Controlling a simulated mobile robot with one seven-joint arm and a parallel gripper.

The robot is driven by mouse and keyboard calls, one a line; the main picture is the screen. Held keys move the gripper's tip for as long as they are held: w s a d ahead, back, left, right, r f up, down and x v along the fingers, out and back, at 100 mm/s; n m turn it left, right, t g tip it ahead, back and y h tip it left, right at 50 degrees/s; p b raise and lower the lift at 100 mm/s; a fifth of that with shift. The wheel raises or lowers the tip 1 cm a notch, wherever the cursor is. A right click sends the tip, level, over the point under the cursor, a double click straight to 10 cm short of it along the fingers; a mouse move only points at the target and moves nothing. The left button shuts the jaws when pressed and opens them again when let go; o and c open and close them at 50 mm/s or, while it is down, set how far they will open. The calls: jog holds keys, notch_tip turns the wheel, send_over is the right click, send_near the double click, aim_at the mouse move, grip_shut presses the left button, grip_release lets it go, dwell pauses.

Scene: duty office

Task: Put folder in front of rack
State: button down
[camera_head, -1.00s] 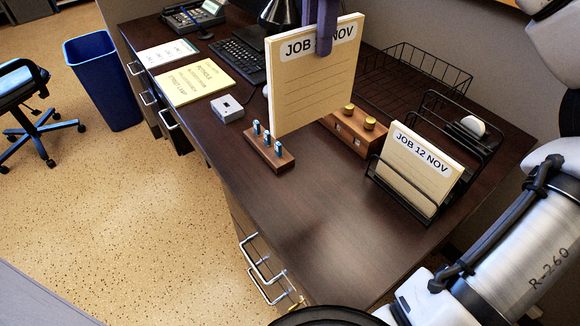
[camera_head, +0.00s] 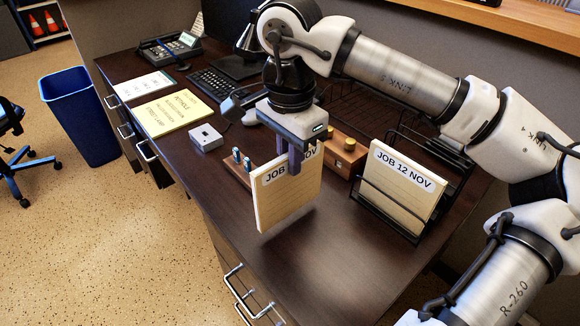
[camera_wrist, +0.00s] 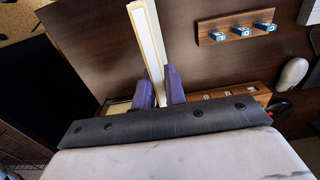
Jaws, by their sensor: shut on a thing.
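The held folder (camera_head: 287,195) is cream-coloured with a white label ending in "NOV", partly hidden by my fingers. My gripper (camera_head: 296,160) is shut on its top edge and holds it upright, seemingly just above the desk. In the wrist view the folder (camera_wrist: 148,42) shows edge-on between the purple fingers of my gripper (camera_wrist: 158,92). The black wire rack (camera_head: 392,217) stands to the right of the held folder. Another folder (camera_head: 401,188), labelled "JOB 12 NOV", stands in its front slot.
A grey box (camera_head: 206,138) and yellow pad (camera_head: 172,113) lie left. The desk (camera_head: 325,265) is clear in front of the rack.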

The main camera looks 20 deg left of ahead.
jog(key=shift+f, duration=1.3)
jog(key=shift+f, duration=0.2)
jog(key=c, duration=1.5)
grip_release()
jog(key=shift+o, duration=0.2)
jog(key=shift+r, duration=0.1)
notch_tip(320, 180, up, 12)
jog(key=shift+r+p, duration=0.1)
jog(key=shift+p, duration=0.3)
